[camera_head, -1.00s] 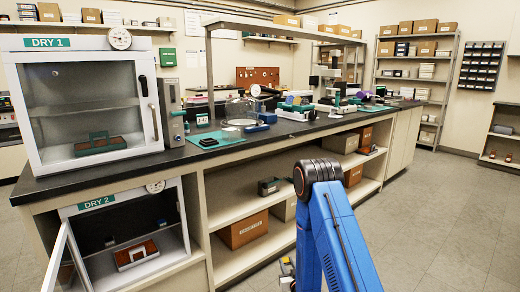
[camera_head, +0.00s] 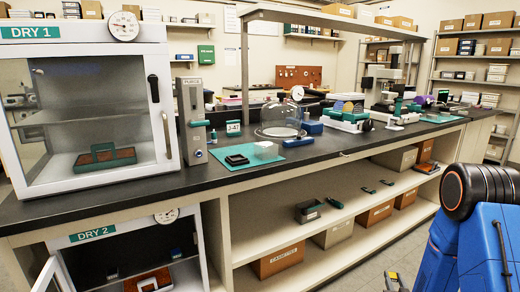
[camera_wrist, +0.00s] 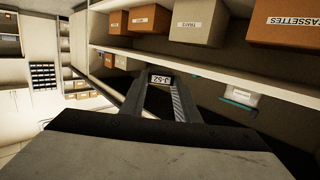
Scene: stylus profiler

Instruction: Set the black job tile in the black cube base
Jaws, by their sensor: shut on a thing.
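My gripper (camera_wrist: 160,85) is shut on a small dark tile with a white label reading J-52 (camera_wrist: 160,79), which shows between the fingertips in the wrist view. In the head view only a bit of my gripper (camera_head: 394,282) shows at the bottom edge, low in front of the bench, and the tile cannot be made out. The black cube base (camera_head: 237,160) lies on a teal mat on the bench top, far from my gripper. A clear cube cover (camera_head: 265,150) sits right beside it on the mat.
A glass dome (camera_head: 280,118) with a gauge stands behind the mat (camera_head: 240,167). A J-41 sign (camera_head: 233,127) stands behind the base. The DRY 1 cabinet (camera_head: 85,185) is at left. The DRY 2 door (camera_head: 55,275) hangs open below. The bench shelf (camera_head: 300,232) holds boxes.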

